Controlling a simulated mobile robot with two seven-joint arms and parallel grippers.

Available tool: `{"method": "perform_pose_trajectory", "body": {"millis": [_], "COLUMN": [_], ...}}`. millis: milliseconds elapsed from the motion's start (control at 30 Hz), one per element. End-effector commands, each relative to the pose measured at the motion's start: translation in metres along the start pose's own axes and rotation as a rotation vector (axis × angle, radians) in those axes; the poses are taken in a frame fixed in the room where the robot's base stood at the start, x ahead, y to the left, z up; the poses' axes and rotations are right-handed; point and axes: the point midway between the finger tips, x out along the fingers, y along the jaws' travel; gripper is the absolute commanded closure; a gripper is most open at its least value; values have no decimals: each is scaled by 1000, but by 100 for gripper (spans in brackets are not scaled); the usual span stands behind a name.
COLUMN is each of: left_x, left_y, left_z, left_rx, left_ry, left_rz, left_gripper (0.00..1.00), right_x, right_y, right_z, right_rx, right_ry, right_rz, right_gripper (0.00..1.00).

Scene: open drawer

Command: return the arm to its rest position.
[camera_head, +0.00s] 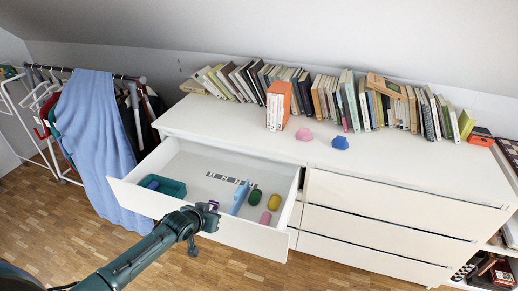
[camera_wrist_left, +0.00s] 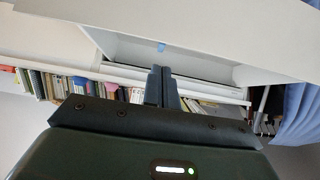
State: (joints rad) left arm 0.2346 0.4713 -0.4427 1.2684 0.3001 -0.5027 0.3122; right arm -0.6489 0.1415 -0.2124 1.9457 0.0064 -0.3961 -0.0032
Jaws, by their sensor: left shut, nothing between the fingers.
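My left arm (camera_head: 135,260) reaches in from the lower left. Its gripper (camera_head: 207,214) overlaps the front panel of the open white drawer (camera_head: 160,200) in the head view; I cannot tell whether it touches the panel. In the left wrist view the two dark fingers (camera_wrist_left: 161,85) are together with nothing between them. My right gripper is in neither view.
The white dresser top (camera_head: 230,120) carries a row of books (camera_head: 350,100), an orange box (camera_head: 278,105), a pink lump (camera_head: 304,134) and a blue lump (camera_head: 340,142). A clothes rack with a blue cloth (camera_head: 95,140) stands left. Wooden floor (camera_head: 50,215) lies open in front.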

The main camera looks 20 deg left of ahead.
Motion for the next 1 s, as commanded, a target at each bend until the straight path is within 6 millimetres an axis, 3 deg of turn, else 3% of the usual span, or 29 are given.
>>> {"method": "perform_pose_trajectory", "body": {"millis": [133, 267, 400, 500, 700, 1000], "left_x": [-4, -27, -82, -128, -196, -271], "left_y": [11, 50, 99, 116, 122, 114], "left_z": [6, 30, 65, 82, 101, 116], "left_rx": [6, 30, 68, 86, 100, 92], "left_ry": [-14, -80, -193, -268, -374, -488], "left_rz": [12, 51, 90, 94, 75, 37], "left_gripper": [100, 100, 100, 100, 100, 100], "right_x": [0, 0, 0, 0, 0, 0], "right_y": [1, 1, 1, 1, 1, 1], "right_z": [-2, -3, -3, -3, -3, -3], "right_rx": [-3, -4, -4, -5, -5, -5], "right_ry": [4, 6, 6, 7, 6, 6], "right_rz": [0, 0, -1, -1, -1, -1], "right_gripper": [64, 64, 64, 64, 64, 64]}}
